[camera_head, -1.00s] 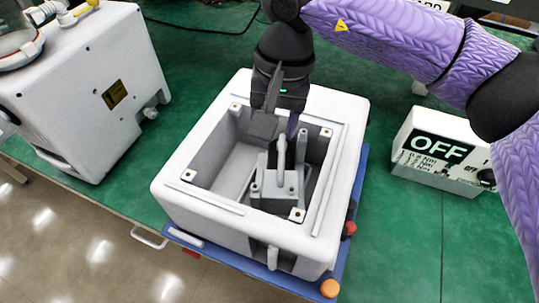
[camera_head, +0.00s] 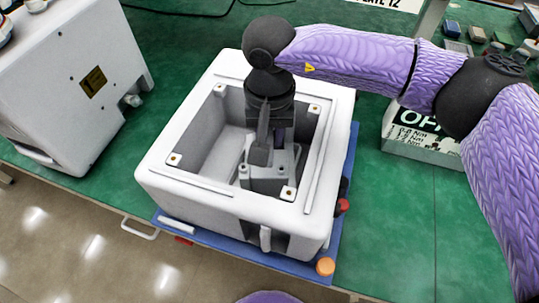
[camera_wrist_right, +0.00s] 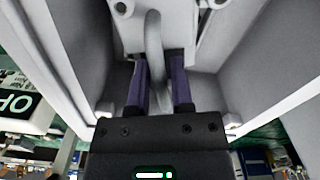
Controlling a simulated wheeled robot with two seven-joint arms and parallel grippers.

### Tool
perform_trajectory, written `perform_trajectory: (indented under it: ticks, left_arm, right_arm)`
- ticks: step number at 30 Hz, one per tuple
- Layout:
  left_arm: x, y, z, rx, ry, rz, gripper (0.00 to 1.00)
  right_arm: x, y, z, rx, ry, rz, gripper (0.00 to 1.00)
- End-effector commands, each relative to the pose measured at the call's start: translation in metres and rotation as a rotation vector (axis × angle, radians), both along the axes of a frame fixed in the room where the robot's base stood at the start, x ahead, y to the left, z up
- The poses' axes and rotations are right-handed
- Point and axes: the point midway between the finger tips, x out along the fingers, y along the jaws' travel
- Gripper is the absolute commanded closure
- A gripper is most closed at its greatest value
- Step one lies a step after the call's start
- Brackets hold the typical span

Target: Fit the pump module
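The pump module (camera_head: 268,183), a grey block with a looped handle, sits low inside the white open-topped housing (camera_head: 158,185), near its front right corner. In the right wrist view the module's pale body (camera_wrist_right: 186,35) is at the top, with its grey handle (camera_wrist_right: 154,50) running down the middle. My right gripper (camera_wrist_right: 160,65) reaches down into the housing, with one purple finger on each side of the handle. A gap shows beside the right finger, so it looks open around the handle. In the head view my right wrist hides part of the module. My left gripper is not in view.
The housing stands on a blue tray (camera_head: 340,200) with an orange knob (camera_head: 325,267) at its front right corner. A white machine (camera_head: 70,90) stands at the left. A box marked "OFF" (camera_head: 415,150) is at the right, partly behind my arm. Green bench (camera_head: 395,230) is clear at the front right.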

Motion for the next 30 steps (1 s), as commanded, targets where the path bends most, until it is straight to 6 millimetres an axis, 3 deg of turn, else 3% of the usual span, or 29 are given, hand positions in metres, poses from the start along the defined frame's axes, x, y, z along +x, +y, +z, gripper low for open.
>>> perform_trajectory:
  ticks: [1, 3, 30]
  left_arm:
    - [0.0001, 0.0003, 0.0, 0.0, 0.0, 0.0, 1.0]
    - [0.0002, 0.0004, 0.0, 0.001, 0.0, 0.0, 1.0]
    - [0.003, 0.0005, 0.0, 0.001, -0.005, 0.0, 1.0]
  right_arm:
    - [0.0, 0.0, 0.0001, 0.0, 0.0, 0.0, 0.85]
    - [0.0, 0.0, 0.0002, 0.0, 0.0, 0.0, 1.0]
    - [0.0, 0.0002, 0.0006, 0.001, 0.0, 0.0, 1.0]
